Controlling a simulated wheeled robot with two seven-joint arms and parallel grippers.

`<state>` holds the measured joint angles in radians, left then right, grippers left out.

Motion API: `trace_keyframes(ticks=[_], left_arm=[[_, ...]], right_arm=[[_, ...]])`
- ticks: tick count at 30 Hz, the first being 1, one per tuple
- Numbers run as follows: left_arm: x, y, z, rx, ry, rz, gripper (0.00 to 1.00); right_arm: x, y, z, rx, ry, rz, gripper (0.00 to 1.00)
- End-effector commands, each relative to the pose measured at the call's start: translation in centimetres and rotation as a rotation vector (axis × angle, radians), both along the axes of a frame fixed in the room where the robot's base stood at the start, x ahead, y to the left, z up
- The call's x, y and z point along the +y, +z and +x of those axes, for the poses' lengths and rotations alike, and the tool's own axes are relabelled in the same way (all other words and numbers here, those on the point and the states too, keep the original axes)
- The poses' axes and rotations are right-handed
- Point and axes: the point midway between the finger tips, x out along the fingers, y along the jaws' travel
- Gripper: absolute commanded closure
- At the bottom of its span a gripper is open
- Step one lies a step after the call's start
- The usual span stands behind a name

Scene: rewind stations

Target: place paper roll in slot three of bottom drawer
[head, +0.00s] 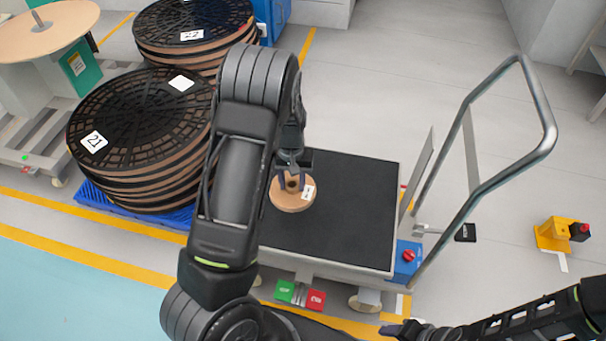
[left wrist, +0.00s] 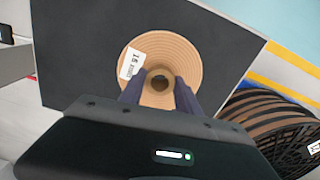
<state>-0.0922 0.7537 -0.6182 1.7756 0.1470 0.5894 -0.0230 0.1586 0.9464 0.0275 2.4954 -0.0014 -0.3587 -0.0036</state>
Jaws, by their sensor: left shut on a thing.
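The paper roll (head: 292,200) is a round tan roll with a dark centre hole and a white label. It is at the left part of the black cart top in the head view. My left gripper (head: 291,182) reaches down over it and is shut on it near the centre. In the left wrist view the roll (left wrist: 185,55) shows ahead, with both fingers (left wrist: 160,92) at its core. I cannot tell whether the roll touches the cart top. My right gripper (head: 400,328) shows at the bottom edge; its jaws are unclear. No drawer is visible.
The cart (head: 355,215) has a tall metal handle (head: 545,120) on its right. Stacks of large black-topped reels (head: 130,125) stand on a blue pallet (head: 150,214) at left. A yellow device (head: 553,234) sits on the floor at right. Grey floor is open behind the cart.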

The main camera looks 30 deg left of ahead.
Motion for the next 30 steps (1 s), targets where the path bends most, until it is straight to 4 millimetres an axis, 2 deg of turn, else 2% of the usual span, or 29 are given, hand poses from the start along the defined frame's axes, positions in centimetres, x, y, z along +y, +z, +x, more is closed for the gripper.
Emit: trace_keyframes(ticks=[5,9,12,15,18,25,30], left_arm=[[-4.8,4.4,0.8,-0.004,-0.122,-0.006,1.00],[-10.1,8.6,0.9,-0.004,-0.266,-0.008,1.00],[-13.3,10.9,0.6,-0.002,-0.360,-0.004,1.00],[-15.4,12.3,0.2,-0.002,-0.425,-0.001,1.00],[-16.3,12.6,0.1,-0.002,-0.453,0.000,1.00],[-16.4,12.4,0.0,-0.002,-0.455,0.000,1.00],[-16.4,12.4,0.0,-0.002,-0.455,0.000,1.00]], right_arm=[[0.0,3.3,0.0,0.000,-0.001,0.000,0.43],[0.1,6.3,0.0,0.001,-0.002,0.001,0.43],[0.1,8.0,0.0,0.001,-0.003,0.001,0.43],[0.1,8.8,0.0,0.001,-0.004,0.001,0.43],[0.1,9.0,0.0,0.002,-0.003,0.002,0.43],[0.1,8.8,0.0,0.002,-0.003,0.001,0.43],[0.1,8.8,0.0,0.002,-0.003,0.001,0.57]])
